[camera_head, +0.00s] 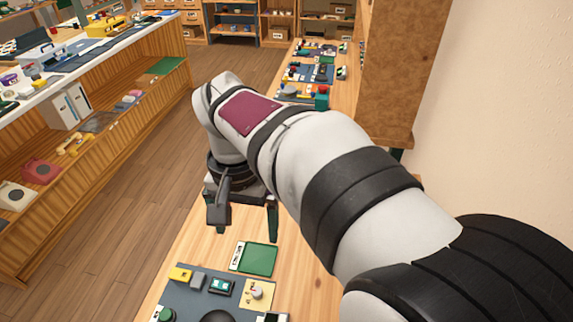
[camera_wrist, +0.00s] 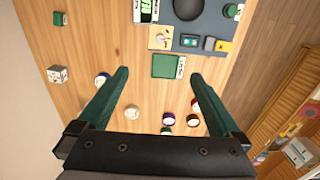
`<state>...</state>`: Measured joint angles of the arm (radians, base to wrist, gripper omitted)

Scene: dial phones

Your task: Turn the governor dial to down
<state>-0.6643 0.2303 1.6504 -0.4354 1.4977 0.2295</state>
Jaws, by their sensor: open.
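A small pale knob on a cream square plate, the likely governor dial (camera_head: 257,293), sits at the right of a grey-blue board near the bottom of the head view. It also shows near the top of the wrist view (camera_wrist: 161,38). Its markings and pointer direction are too small to read. My gripper (camera_wrist: 159,76) is open and empty, with its two green fingers spread wide. It is above the wooden table and apart from the dial. In the head view my arm hides part of the table, and the gripper shows only partly.
The grey-blue board (camera_wrist: 206,42) also carries a black dome (camera_wrist: 188,8), a yellow block (camera_head: 180,274) and a dark screened block (camera_head: 220,287). A green tray (camera_head: 260,259) lies beside it. Several small round pieces and a white cube (camera_wrist: 57,74) stand on the table.

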